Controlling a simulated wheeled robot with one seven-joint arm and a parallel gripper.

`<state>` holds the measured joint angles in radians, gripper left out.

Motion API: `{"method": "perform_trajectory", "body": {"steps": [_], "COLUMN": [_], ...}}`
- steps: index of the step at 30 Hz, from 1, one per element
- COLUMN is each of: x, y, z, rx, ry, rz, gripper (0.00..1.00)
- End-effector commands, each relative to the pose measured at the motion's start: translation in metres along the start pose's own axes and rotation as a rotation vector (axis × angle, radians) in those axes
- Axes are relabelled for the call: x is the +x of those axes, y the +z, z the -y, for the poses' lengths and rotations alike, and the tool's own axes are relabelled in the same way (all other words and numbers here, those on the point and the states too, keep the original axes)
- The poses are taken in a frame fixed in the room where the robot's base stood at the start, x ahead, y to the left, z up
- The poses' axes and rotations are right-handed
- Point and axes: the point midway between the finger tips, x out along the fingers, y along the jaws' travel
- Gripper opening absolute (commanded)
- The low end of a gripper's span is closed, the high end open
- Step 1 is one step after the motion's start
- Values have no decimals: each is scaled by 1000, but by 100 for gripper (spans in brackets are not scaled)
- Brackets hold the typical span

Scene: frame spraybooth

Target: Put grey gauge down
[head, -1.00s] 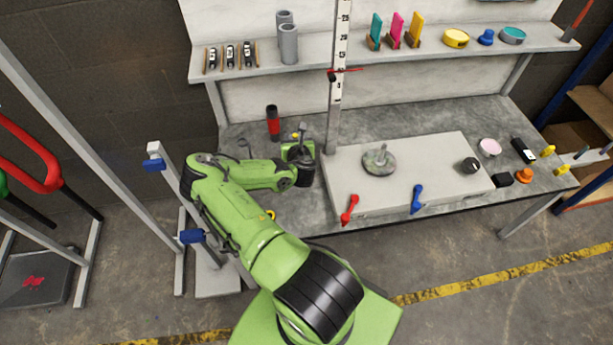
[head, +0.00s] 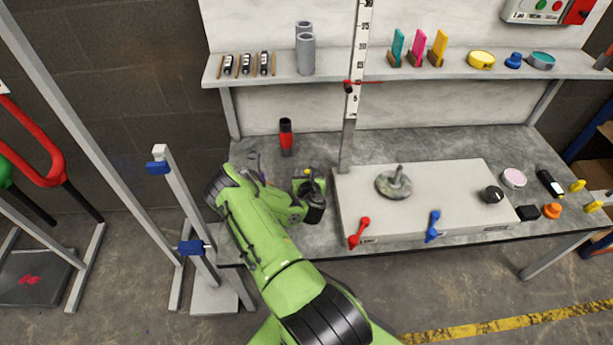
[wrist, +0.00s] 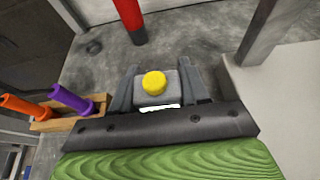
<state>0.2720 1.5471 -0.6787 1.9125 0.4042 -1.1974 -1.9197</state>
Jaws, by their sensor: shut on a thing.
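The grey gauge (wrist: 183,91), a small grey block with a round yellow button on top, sits between my fingers in the wrist view. My gripper (wrist: 157,93) is shut on it. In the head view, my gripper (head: 309,180) is over the left part of the grey workbench (head: 400,145), just left of the white box. The gauge is mostly hidden there, with only a yellow spot showing. I cannot tell whether the gauge touches the bench.
A red and black cylinder (head: 286,138) stands behind my gripper. The white box (head: 450,185), with red and blue levers, is close on the right.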

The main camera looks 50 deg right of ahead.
Motion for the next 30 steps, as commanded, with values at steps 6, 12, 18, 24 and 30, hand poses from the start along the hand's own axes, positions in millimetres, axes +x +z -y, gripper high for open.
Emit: {"method": "perform_trajectory", "body": {"steps": [6, 12, 18, 24, 30], "x": [1, 1, -2, -34, -63], "y": [-3, -3, 3, -4, -6], "z": [0, 0, 0, 1, 1], "rx": [0, 0, 0, 3, 4], "ry": [0, 0, -1, -5, -2], "rz": [0, 0, 0, -1, -1], "gripper": [62, 70, 70, 70, 70]}}
